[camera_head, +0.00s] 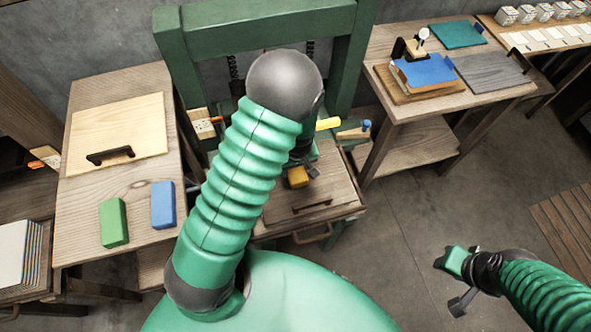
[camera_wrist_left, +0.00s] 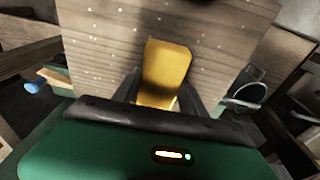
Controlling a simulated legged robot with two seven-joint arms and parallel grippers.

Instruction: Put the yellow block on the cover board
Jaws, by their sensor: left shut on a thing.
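My left gripper (camera_head: 304,172) is shut on the yellow block (camera_head: 298,177). In the left wrist view the block (camera_wrist_left: 166,72) sits between the two dark fingers, with a wooden board (camera_wrist_left: 215,35) behind it. In the head view a wooden board with a dark handle (camera_head: 318,198) lies in the green frame, below and around the block. I cannot tell whether the block touches it. A paler board with a black handle (camera_head: 120,128) lies on the left table. My right gripper (camera_head: 463,280) is low at the right, apart from the tables; its jaw opening is unclear.
A green block (camera_head: 114,222) and a blue block (camera_head: 163,204) lie on the left table (camera_head: 85,238). The green frame (camera_head: 255,32) rises behind my left arm. The right table (camera_head: 388,98) carries a blue sheet (camera_head: 425,71) and boards.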

